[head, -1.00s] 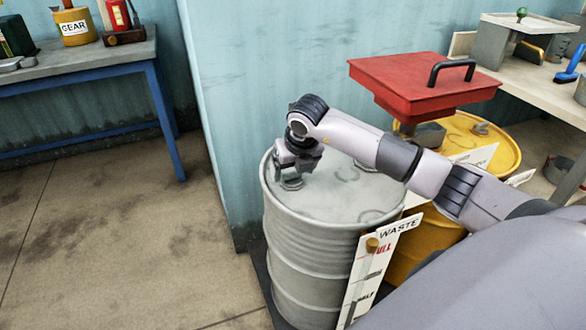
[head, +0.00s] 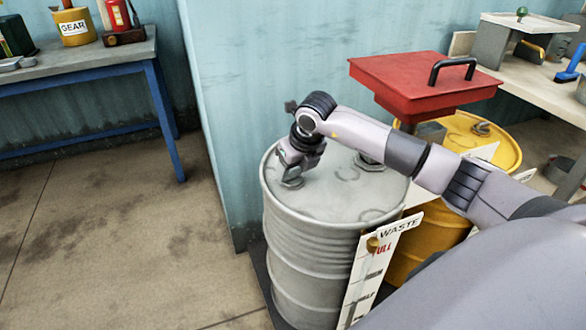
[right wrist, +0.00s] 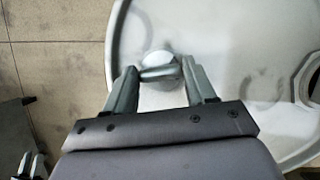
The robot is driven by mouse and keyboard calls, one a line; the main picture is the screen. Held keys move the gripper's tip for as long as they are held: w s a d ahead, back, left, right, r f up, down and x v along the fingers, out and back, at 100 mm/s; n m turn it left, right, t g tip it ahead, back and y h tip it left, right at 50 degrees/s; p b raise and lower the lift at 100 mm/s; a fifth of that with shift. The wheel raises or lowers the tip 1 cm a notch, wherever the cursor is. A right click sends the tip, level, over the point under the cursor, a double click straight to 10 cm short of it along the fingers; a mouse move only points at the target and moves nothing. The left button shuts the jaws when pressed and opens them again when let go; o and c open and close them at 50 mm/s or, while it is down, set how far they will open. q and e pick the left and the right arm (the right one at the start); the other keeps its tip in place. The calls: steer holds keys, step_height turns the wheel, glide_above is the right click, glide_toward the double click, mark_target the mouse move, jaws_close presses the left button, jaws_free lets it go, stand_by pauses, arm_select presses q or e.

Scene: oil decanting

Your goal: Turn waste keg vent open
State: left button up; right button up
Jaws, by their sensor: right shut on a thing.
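The grey waste keg (head: 310,250) stands upright with a white WASTE level board (head: 378,270) on its front right side. Its vent (head: 293,183) is a small round fitting on the left part of the lid. My right gripper (head: 291,171) reaches down to the vent and is shut on it. In the right wrist view the vent (right wrist: 159,66), a round cap with a bar across it, sits between the fingertips (right wrist: 160,74). The fingers partly hide it in the head view.
A larger bung (head: 368,162) sits on the lid near my right forearm. A yellow drum (head: 480,150) and a red lidded box (head: 425,85) with a black handle stand to the right. A blue-legged bench (head: 90,75) is at the back left. The floor on the left is clear.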

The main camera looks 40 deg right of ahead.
steer(key=n+y, duration=0.1)
steer(key=n, duration=0.2)
steer(key=shift+d+n+b, duration=0.15)
steer(key=shift+n+b, duration=0.15)
steer(key=n+y, duration=0.1)
steer(key=n, duration=0.1)
steer(key=n+y, duration=0.1)
steer(key=n, duration=0.1)
steer(key=shift+w+d+n+g, duration=0.1)
steer(key=shift+n+g, duration=0.2)
steer(key=shift+g, duration=0.1)
steer(key=n+g+b, duration=0.1)
steer(key=n, duration=0.2)
steer(key=shift+w+y, duration=0.1)
steer(key=shift+y, duration=0.3)
steer(key=shift+n+g+b, duration=0.55)
steer(key=shift+n+g, duration=0.25)
steer(key=shift+n, duration=1.3)
steer(key=shift+d, duration=0.1)
steer(key=o, duration=1)
steer(key=shift+o, duration=0.2)
steer(key=v, duration=0.7)
steer(key=shift+d+p, duration=0.15)
steer(key=shift+p, duration=0.2)
